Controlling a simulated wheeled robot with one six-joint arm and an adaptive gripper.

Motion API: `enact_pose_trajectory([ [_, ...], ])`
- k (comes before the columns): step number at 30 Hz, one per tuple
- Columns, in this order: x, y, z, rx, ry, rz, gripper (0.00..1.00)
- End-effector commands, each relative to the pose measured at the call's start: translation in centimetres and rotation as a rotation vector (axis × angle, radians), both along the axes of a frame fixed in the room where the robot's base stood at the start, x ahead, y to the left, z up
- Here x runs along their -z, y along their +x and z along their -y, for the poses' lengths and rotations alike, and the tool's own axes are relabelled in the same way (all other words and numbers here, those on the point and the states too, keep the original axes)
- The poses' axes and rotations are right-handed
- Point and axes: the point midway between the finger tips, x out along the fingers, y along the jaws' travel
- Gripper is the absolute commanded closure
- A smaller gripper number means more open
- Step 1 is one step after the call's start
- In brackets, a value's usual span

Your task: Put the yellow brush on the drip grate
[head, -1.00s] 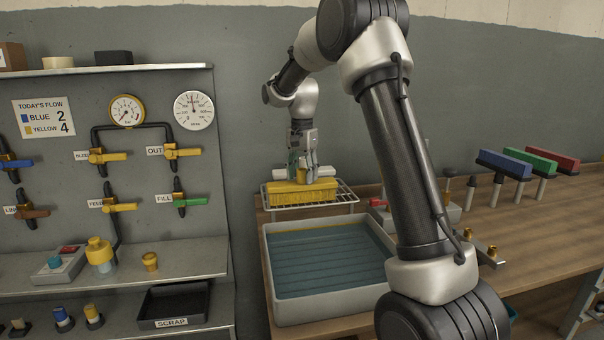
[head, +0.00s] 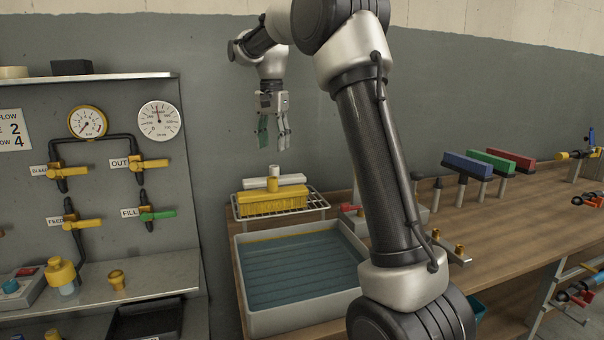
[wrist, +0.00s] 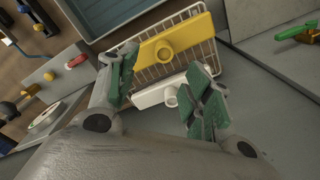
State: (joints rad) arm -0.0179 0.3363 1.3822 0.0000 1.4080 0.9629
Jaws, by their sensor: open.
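The yellow brush (head: 275,199) lies on the wire drip grate (head: 318,206), with its bristles down and its round stub up. In the wrist view the yellow brush (wrist: 176,50) rests across the grate's wires (wrist: 209,22). A white brush (head: 262,182) lies beside it on the same grate, on the wall side; it also shows in the wrist view (wrist: 151,96). My gripper (head: 274,146) is open and empty, above the brushes and apart from them. Its green-padded fingers (wrist: 163,92) are spread wide in the wrist view.
A grey basin of water (head: 300,268) stands in front of the grate. Blue (head: 468,165), green (head: 490,160) and red (head: 512,158) brushes sit on posts to the right. A valve panel with gauges (head: 88,122) stands at the left. The wooden bench (head: 480,225) has clear room.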

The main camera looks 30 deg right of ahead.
Motion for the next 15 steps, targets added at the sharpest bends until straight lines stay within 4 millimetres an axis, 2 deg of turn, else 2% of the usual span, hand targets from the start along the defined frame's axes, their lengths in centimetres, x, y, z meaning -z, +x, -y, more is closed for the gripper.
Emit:
enact_pose_trajectory([
  [5,-2.8,-7.2,0.3,-0.173,-0.008,0.073,0.50],
  [7,-3.3,-11.0,0.4,-0.266,-0.016,0.108,0.50],
  [11,-3.0,-17.9,0.6,-0.435,-0.042,0.171,0.50],
  [15,-1.0,-25.2,0.8,-0.616,-0.083,0.237,0.50],
])
